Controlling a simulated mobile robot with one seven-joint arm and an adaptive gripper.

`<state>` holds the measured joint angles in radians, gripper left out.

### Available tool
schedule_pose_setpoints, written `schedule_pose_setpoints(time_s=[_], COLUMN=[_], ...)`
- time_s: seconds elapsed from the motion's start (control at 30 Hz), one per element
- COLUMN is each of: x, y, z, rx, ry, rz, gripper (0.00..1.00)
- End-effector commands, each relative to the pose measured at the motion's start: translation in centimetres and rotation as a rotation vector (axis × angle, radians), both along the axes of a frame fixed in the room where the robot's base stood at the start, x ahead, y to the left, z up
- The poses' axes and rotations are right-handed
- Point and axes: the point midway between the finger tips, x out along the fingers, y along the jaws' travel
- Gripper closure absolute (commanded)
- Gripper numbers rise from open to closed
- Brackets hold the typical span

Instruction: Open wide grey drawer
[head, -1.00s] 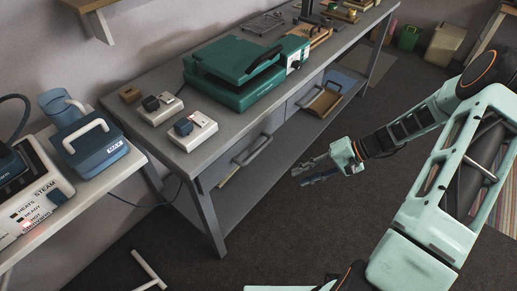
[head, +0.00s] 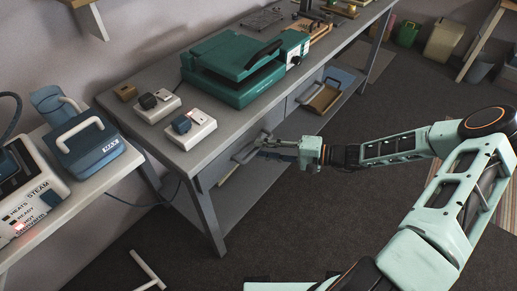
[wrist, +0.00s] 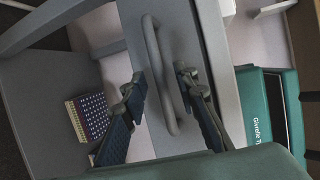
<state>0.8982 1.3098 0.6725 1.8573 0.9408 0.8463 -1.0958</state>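The wide grey drawer sits under the grey workbench and looks shut. Its bar handle (head: 243,155) shows just beyond my gripper (head: 278,149) in the head view. In the wrist view the drawer front (wrist: 188,35) fills the middle, with the curved grey handle (wrist: 153,50) across it. My gripper (wrist: 159,80) is open, with one dark finger on each side of the handle. The handle lies between the fingertips and neither finger looks closed on it. Exact contact is hard to tell.
The workbench (head: 165,75) carries a green heat press (head: 225,62) and two small white switch boxes (head: 190,128). A lower shelf (head: 245,205) runs beneath. A patterned box (wrist: 88,116) shows at left in the wrist view.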

Motion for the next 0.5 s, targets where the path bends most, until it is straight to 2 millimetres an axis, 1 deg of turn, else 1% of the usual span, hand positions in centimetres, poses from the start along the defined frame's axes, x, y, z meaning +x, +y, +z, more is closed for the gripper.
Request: schedule_pose_setpoints(time_s=[0.03, 0.2, 0.5], x=[0.1, 0.5, 0.5], y=[0.7, 1.8, 2.0], z=[-0.2, -0.4, -0.4], rx=[0.001, 0.0, -0.001], ry=[0.0, -0.001, -0.001], rz=[0.002, 0.0, 0.0], gripper=[0.73, 0.73, 0.73])
